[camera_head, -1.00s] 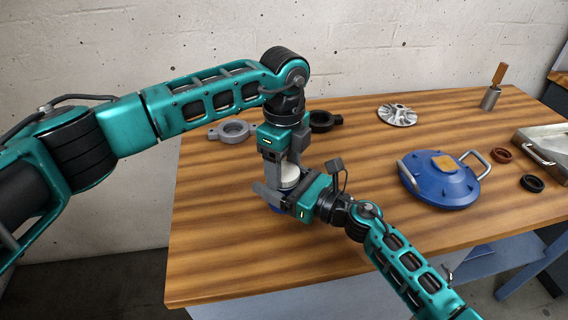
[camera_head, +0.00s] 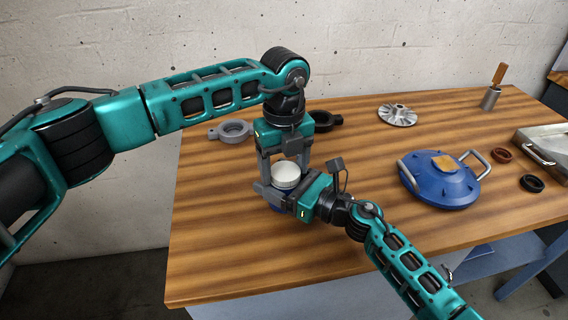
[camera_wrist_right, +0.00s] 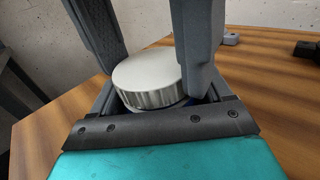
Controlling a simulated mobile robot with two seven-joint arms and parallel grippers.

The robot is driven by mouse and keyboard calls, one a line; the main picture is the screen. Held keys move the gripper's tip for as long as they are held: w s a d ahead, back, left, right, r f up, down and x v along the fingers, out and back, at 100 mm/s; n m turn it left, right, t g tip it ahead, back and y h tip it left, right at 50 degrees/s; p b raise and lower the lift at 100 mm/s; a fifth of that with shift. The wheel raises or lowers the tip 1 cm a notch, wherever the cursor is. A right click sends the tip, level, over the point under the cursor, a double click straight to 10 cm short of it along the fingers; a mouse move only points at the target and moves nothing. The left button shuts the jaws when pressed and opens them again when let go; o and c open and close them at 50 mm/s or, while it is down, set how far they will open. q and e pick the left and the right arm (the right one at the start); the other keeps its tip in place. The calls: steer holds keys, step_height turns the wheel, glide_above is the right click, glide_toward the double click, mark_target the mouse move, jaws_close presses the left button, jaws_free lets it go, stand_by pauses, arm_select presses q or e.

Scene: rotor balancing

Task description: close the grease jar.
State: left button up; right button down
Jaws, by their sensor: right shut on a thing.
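The grease jar (camera_head: 272,206) is blue and mostly hidden by my right gripper. Its round white lid (camera_head: 286,174) sits level on top, and it shows large with a ribbed rim in the right wrist view (camera_wrist_right: 148,76). My right gripper (camera_head: 277,194) is shut on the jar from the side, below the lid. My left gripper (camera_head: 286,164) points down from above, its fingers apart on either side of the lid. In the right wrist view, one left finger overlaps the lid's right edge; whether it touches is unclear.
A grey ring bracket (camera_head: 232,130) and a black one (camera_head: 324,119) lie behind the grippers. A finned rotor (camera_head: 397,114), a blue cover with handles (camera_head: 440,186), dark rings (camera_head: 531,183) and a metal tray (camera_head: 545,143) lie to the right. The wooden table's (camera_head: 215,260) front left is bare.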

arm_select(q)
steer(key=shift+o, duration=1.4)
steer(key=shift+r, duration=2.3)
steer(key=shift+c, duration=0.4)
steer(key=r+n, duration=0.1)
steer(key=n, duration=0.2)
steer(key=shift+r, duration=0.35)
steer(key=r+n, duration=0.1)
steer(key=n, duration=0.2)
steer(key=shift+d+r, duration=0.1)
steer(key=shift+r, duration=0.3)
